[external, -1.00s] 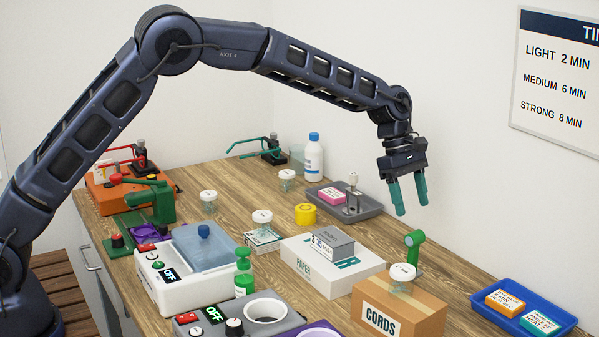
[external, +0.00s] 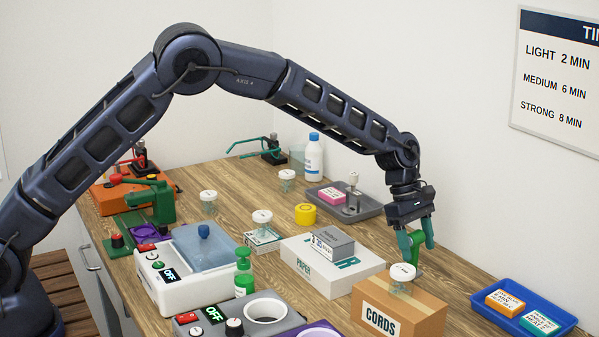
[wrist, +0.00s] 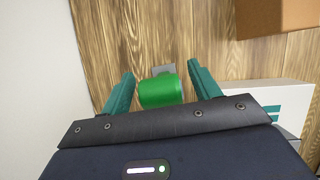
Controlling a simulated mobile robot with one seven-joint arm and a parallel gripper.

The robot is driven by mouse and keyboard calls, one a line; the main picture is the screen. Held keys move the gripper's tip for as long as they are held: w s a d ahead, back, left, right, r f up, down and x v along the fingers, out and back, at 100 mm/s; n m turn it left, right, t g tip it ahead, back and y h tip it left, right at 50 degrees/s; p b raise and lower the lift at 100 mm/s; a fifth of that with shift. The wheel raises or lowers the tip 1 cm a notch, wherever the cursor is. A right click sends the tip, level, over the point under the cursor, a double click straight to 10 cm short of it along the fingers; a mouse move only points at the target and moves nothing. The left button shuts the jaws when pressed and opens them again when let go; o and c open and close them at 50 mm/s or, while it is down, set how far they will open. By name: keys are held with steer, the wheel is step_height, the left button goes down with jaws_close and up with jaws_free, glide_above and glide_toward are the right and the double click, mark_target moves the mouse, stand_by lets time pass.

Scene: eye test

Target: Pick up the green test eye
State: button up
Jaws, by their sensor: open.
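The green test eye (external: 413,257) stands on the wooden table behind the cardboard CORDS box. Earlier it showed as a green post with a round head with a hole. Now its upper part is partly hidden by my fingers. In the wrist view its green rounded top (wrist: 161,92) lies between my two teal fingers, with a small grey piece beyond it. My gripper (external: 417,247) is open, pointing down over the test eye, a finger on each side. It also shows in the wrist view (wrist: 160,72). I cannot tell whether the fingers touch it.
The CORDS box (external: 400,312) with a white-lidded jar (external: 402,273) on it stands close in front. A white PAPER box (external: 325,277) lies to the left. A blue tray (external: 535,327) is at the right. The wall is close behind. Bare table (external: 455,268) lies right of my gripper.

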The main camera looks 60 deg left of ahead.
steer(key=shift+c, duration=0.4)
steer(key=c, duration=1.1)
steer(key=shift+o, duration=0.2)
steer(key=shift+r, duration=0.1)
